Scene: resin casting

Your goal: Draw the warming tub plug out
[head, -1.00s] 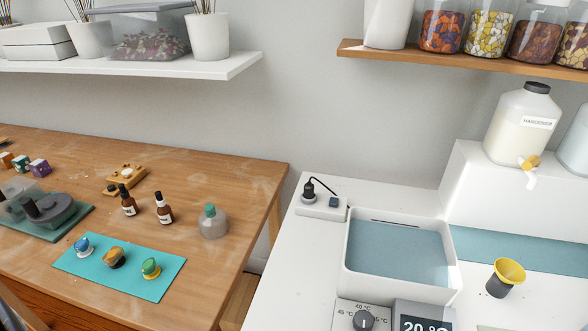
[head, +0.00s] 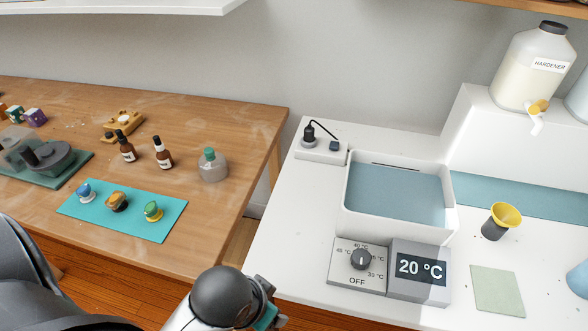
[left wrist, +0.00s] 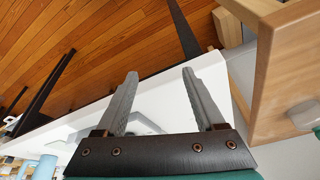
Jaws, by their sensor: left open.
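The black plug (head: 309,134) stands upright in a white socket box (head: 320,151) on the white bench, behind and left of the warming tub. Its black cord arches right toward a second small dark piece (head: 334,145) on the box. The white tub (head: 452,222) holds blue-grey liquid. My left gripper is open and empty in the left wrist view (left wrist: 160,78), its two grey fingers apart. In the head view only my left arm's wrist part shows at the bottom, well in front of the plug; its fingertips cannot be made out. My right gripper is not in view.
A dial box (head: 352,278) and a display (head: 420,268) reading 20 °C stand in front of the tub. A yellow-topped cup (head: 503,220) and a pale green mat (head: 497,290) are at right. The bench left of the tub is clear. A wooden table (head: 235,125) stands left, across a gap.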

